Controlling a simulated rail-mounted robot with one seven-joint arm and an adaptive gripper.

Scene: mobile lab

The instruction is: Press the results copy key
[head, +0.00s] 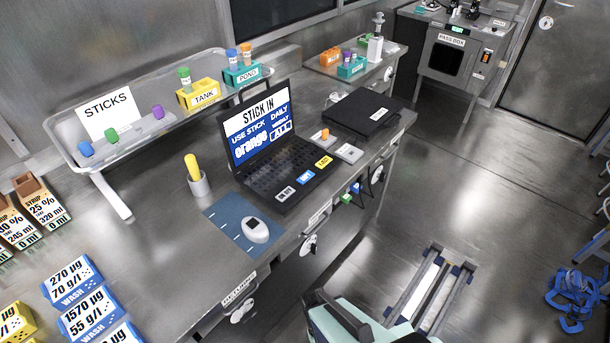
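An open black laptop (277,174) stands on the steel bench. An orange stick or cap (325,134) sits on a small grey pad right of the laptop. Parts of my mint-and-grey body show at the bottom; I cannot make out my gripper.
A white mouse (255,230) lies on a blue mat (232,221) before the laptop. A cup (199,185) holds a yellow stick. A closed black case (363,112) lies behind right. A tray (68,152) with green, blue and purple sticks stands left. The floor right of the bench is mostly clear.

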